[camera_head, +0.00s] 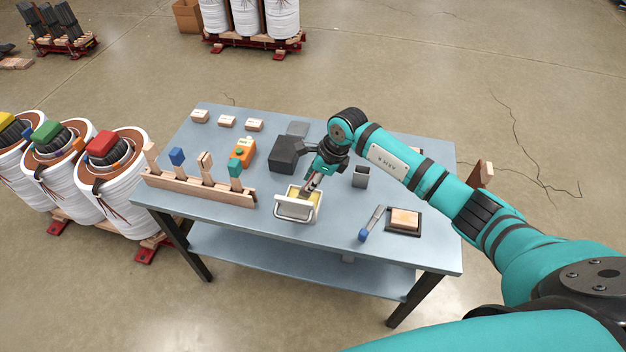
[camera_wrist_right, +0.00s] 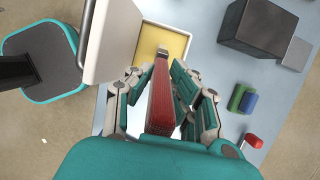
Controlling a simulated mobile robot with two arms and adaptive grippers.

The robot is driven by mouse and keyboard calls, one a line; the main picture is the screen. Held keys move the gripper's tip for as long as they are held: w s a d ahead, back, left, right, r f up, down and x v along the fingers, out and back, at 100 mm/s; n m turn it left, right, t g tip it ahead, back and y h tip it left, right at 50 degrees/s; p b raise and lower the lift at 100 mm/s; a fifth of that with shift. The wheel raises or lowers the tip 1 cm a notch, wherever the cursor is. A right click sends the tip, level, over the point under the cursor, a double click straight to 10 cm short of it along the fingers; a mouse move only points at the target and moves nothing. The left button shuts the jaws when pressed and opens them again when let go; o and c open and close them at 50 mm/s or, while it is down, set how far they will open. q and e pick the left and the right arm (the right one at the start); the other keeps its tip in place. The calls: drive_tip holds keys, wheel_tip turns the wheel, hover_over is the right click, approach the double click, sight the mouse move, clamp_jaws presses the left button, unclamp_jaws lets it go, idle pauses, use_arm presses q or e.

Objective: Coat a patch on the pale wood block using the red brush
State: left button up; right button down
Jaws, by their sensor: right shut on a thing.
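My right gripper (camera_head: 312,184) reaches down over a pale tray (camera_head: 296,210) of yellow coating near the table's middle. In the right wrist view its fingers (camera_wrist_right: 158,85) are shut on the red brush (camera_wrist_right: 161,105). The brush's tip end points at the yellow coating (camera_wrist_right: 175,42); I cannot tell whether it touches it. In the head view the brush is mostly hidden by the gripper. The pale wood block (camera_head: 405,217) sits on a dark holder to the right of the tray. My left gripper is not in view.
A wooden rack (camera_head: 200,188) with several upright tools stands at the table's left. A blue-ended brush (camera_head: 364,234) lies between tray and block. A dark box (camera_head: 285,153), an orange device (camera_head: 242,152) and small wood pieces (camera_head: 227,122) lie behind.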

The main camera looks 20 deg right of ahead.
drive_tip(key=shift+s, duration=0.1)
drive_tip(key=shift+r+p, duration=2.1)
drive_tip(key=shift+r, duration=1.4)
